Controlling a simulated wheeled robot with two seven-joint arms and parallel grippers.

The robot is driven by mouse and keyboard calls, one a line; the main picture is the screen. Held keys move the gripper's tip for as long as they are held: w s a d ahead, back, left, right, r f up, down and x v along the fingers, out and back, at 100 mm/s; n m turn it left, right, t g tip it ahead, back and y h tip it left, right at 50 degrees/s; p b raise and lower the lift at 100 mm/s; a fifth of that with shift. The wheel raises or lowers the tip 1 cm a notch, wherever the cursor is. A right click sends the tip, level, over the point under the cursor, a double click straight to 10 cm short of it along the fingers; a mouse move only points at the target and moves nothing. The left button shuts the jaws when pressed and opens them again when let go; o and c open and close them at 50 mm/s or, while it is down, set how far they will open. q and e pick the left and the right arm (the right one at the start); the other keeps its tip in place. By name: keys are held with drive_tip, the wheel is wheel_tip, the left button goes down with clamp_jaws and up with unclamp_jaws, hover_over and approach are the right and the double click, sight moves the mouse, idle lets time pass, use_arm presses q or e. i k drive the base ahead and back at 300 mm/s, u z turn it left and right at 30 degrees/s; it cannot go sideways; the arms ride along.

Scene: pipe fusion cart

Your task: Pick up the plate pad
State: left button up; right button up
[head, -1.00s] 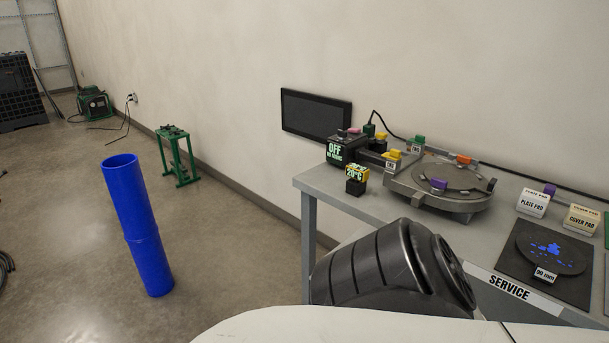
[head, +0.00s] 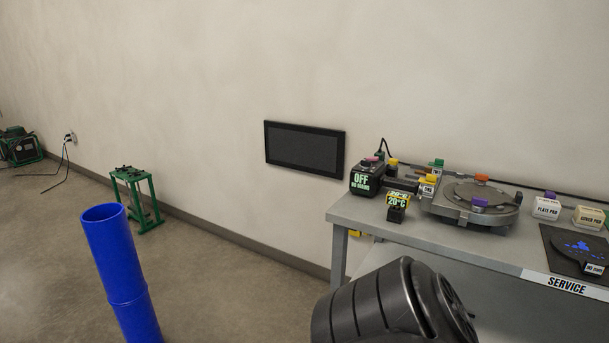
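The plate pad (head: 546,209) is a white block labelled PLATE PAD with a purple grip on top. It stands upright on the grey service table, right of the round heating plate (head: 473,203). A similar cream block, the cover pad (head: 588,218), stands just right of it. A dark rounded link of my own arm shows at the bottom centre, in front of the table. Neither of my grippers is in the head view.
The grey table (head: 440,252) carries an OFF control box (head: 366,179), a 20°C display (head: 397,207) and a dark mat (head: 562,262) with a disc. A blue pipe (head: 121,270) stands on the floor at left. A green stand (head: 137,200) is by the wall.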

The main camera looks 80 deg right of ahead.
sight(544, 208)
drive_tip(key=z, duration=2.3)
